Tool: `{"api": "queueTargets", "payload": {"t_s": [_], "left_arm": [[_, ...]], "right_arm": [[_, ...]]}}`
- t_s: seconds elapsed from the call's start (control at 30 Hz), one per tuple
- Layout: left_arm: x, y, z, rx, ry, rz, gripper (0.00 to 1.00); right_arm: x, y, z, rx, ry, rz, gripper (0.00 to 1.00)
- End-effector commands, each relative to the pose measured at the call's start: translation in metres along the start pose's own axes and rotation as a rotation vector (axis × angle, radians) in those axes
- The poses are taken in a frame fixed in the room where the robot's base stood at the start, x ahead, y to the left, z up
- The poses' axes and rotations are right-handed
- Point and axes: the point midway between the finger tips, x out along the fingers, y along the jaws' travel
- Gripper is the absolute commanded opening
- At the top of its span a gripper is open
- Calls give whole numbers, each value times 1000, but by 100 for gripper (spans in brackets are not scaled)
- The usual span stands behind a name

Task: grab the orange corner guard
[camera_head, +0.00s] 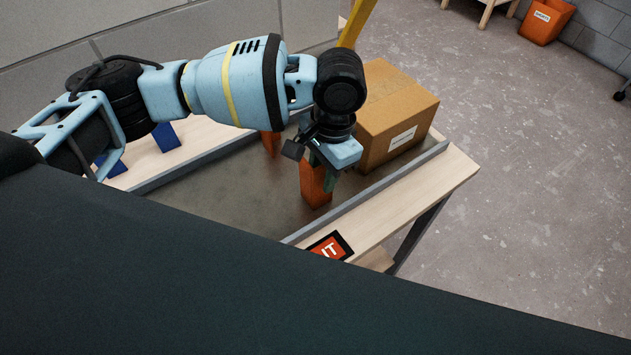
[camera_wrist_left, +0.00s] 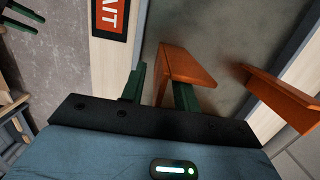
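An orange corner guard (camera_head: 315,186) stands upright on the grey mat near the table's right end, below my left gripper (camera_head: 322,172). In the left wrist view, one flange of this guard (camera_wrist_left: 195,66) lies between the two dark green fingers of my left gripper (camera_wrist_left: 158,88). The other flange runs off behind the right finger. A gap shows between the left finger and the guard, so the gripper is open. A second orange corner guard (camera_head: 270,142) stands farther back, partly hidden by my arm; an orange piece (camera_wrist_left: 285,97) shows right in the wrist view. My right gripper's fingers (camera_wrist_left: 22,18) appear apart and empty.
A cardboard box (camera_head: 397,115) stands just right of the guard. A grey rail (camera_head: 365,192) runs along the table's near side, beside a red and black sign (camera_head: 330,246). Blue pieces (camera_head: 166,137) lie to the left. An orange bin (camera_head: 546,20) is on the floor far off.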

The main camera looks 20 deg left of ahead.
Motion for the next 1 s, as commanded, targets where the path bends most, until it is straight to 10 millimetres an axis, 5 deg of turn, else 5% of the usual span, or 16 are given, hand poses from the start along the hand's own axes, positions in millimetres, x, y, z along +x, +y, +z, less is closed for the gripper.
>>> {"api": "queueTargets", "payload": {"t_s": [0.37,0.6,1.0], "left_arm": [[11,0,0,0,2,0,31],[10,0,0,0,2,0,0],[9,0,0,0,3,-1,0]], "right_arm": [[1,0,2,1,-4,-1,36],[1,-1,2,3,-4,-1,36],[1,-1,2,4,-3,0,36]]}}
